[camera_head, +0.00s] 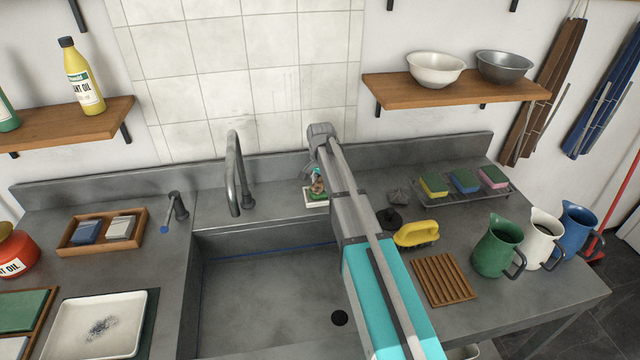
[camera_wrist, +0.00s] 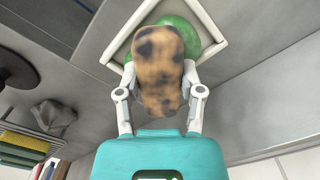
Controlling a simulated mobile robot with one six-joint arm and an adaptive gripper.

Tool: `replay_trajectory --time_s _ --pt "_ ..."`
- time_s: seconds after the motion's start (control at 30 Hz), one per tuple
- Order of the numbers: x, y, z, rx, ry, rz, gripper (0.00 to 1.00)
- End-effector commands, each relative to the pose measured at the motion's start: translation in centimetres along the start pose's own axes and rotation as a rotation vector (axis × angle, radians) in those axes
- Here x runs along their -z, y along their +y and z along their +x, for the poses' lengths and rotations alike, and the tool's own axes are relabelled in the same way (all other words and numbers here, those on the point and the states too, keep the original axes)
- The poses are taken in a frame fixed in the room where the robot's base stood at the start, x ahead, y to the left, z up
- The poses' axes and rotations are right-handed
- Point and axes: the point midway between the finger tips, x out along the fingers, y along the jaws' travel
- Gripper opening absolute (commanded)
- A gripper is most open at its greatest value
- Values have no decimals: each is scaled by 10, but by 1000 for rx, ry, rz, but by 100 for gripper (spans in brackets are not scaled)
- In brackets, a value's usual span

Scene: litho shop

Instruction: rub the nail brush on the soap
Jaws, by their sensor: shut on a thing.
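My gripper (camera_wrist: 160,90) is shut on the nail brush (camera_wrist: 159,62), a tan, dark-blotched oblong block. The green soap (camera_wrist: 190,32) lies in a square white dish (camera_wrist: 222,38), and its edges show around the far end of the brush. The brush covers the soap's middle, and I cannot tell whether they touch. In the head view my gripper (camera_head: 317,174) hangs at the back edge of the sink, with the brush (camera_head: 318,186) just over the white dish (camera_head: 316,205). The arm partly hides the area to the right.
A grey faucet (camera_head: 235,175) stands left of the dish, behind the open sink basin (camera_head: 265,290). To the right are a yellow-handled brush (camera_head: 417,233), a wooden slatted rack (camera_head: 443,279), sponges on a wire rack (camera_head: 465,183) and several jugs (camera_head: 497,248).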

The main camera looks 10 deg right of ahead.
Motion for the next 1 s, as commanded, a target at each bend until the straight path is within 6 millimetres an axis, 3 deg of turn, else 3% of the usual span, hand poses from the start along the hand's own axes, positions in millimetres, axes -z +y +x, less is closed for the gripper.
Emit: replay_trajectory --time_s 1.0 --pt "0 0 -54 0 0 -1 11"
